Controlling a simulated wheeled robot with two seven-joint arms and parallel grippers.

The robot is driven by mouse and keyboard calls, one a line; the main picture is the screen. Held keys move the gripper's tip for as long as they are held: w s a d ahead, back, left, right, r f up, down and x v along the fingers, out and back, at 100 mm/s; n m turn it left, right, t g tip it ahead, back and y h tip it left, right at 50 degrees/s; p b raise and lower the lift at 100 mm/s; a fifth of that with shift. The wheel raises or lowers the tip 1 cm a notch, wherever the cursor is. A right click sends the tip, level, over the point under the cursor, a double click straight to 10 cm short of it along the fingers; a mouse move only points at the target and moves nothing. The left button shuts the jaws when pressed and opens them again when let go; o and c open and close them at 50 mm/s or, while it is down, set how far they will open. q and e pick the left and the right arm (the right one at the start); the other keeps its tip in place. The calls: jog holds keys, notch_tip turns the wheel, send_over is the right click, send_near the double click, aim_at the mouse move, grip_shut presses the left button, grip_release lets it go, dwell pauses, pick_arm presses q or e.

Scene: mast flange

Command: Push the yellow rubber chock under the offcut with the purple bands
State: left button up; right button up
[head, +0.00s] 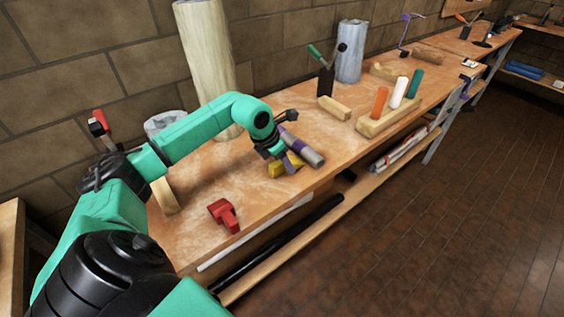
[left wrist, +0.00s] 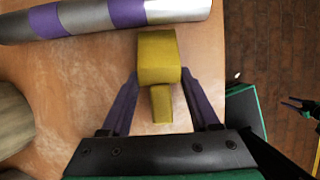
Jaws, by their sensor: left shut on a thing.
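The yellow rubber chock (head: 277,170) is on the bench near its front edge; in the left wrist view it (left wrist: 158,58) lies between my fingers, its far end pointing at the offcut. The offcut (head: 307,151) is a grey cylinder with purple bands, lying on its side; it crosses the top of the left wrist view (left wrist: 90,17). A narrow strip of bench shows between chock and offcut there. My left gripper (head: 287,164) is shut on the chock; its purple fingers flank it (left wrist: 160,78). My right gripper (left wrist: 299,104) seems to show small over the floor, jaws unclear.
A red clamp-like part (head: 224,214) lies left of the chock near the front edge. A pale wooden post (head: 205,60) stands behind. A wooden block with coloured pegs (head: 390,118) stands to the right. The bench (head: 200,235) drops to a tiled floor.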

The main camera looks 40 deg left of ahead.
pick_arm(q)
jog(key=shift+w+d, duration=0.2)
jog(key=shift+w, duration=0.35)
jog(key=o, duration=1.5)
jog(key=shift+o, duration=0.2)
jog(key=b+v, duration=0.1)
jog(key=v, duration=1.3)
jog(key=shift+s+r+b, duration=0.2)
jog(key=shift+r+b, duration=0.05)
jog(key=shift+b, duration=0.05)
